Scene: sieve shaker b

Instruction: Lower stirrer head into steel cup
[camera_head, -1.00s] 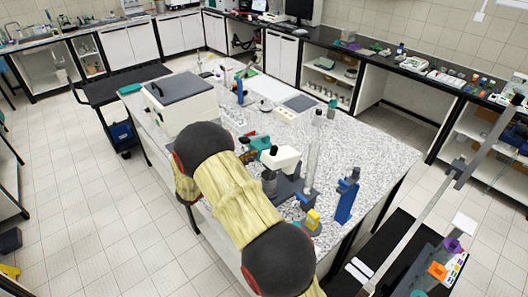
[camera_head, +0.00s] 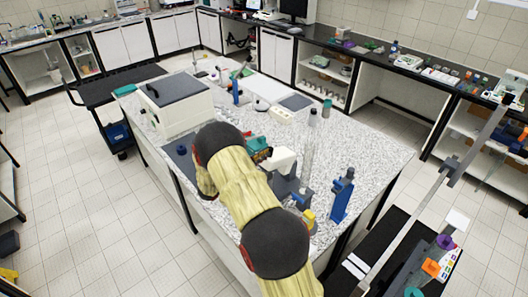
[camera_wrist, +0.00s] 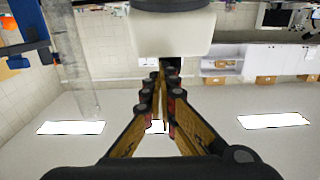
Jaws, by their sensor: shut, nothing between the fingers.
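The white stirrer head (camera_head: 283,161) stands over a dark stand base (camera_head: 290,186) near the front edge of the speckled table, partly covered by my arm. In the wrist view the white head (camera_wrist: 172,32) is large at the top, just beyond my fingertips. My gripper (camera_wrist: 160,76) has its fingers drawn together with nothing between them. I cannot tell whether the tips touch the head. In the head view my arm hides the gripper. The steel cup is not visible now, as my arm covers that place.
A tall clear cylinder (camera_head: 307,155) and a blue stand (camera_head: 342,195) are close on the right. A large grey-lidded box (camera_head: 180,104) is at the back left. The table's right half (camera_head: 375,150) is mostly clear.

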